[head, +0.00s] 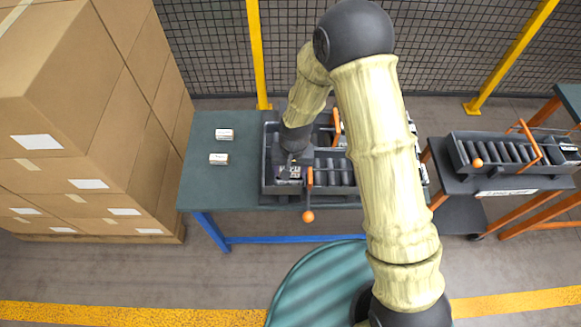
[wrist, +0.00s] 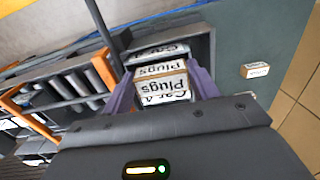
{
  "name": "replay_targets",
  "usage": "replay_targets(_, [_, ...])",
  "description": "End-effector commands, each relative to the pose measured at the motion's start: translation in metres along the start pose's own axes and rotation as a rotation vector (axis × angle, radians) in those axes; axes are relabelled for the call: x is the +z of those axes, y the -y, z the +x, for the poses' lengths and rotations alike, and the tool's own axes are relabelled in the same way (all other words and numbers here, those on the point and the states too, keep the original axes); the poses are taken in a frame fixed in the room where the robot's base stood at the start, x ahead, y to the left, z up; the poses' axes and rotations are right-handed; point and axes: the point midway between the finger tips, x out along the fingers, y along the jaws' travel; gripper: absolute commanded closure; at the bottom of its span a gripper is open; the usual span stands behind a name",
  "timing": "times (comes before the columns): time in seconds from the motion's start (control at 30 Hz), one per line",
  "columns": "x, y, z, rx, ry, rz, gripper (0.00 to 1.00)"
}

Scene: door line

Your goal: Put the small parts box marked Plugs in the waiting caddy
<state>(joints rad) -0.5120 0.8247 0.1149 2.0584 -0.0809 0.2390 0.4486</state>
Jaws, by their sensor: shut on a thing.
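My gripper (wrist: 162,88) is shut on a small box (wrist: 160,70) whose white labels show the word Plugs, held between two purple fingers. In the head view my gripper (head: 290,160) points down at the left end of a dark caddy (head: 265,185) on the green table. The box in it shows only in part there (head: 289,172). In the wrist view it is at the caddy's end compartment (wrist: 205,50); I cannot tell whether it touches the floor of it. A second dark caddy (head: 455,150) with an orange handle stands on a black cart at the right.
Two small labelled boxes (head: 224,134) (head: 219,158) lie on the bare left part of the green table (head: 200,190). Stacked cartons (head: 80,120) stand at the left. A yellow post (head: 257,50) and mesh fence are behind. My arm hides part of the table.

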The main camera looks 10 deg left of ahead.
Motion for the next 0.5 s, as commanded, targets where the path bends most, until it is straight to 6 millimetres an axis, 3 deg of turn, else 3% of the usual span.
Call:
replay_targets(0.4, [-0.0004, -0.0011, 0.0046, 0.0, 0.0, 0.001, 0.63])
replay_targets(0.43, [-0.0004, -0.0011, 0.0046, 0.0, 0.0, 0.001, 0.39])
replay_targets(0.5, [-0.0004, -0.0011, 0.0046, 0.0, 0.0, 0.001, 0.25])
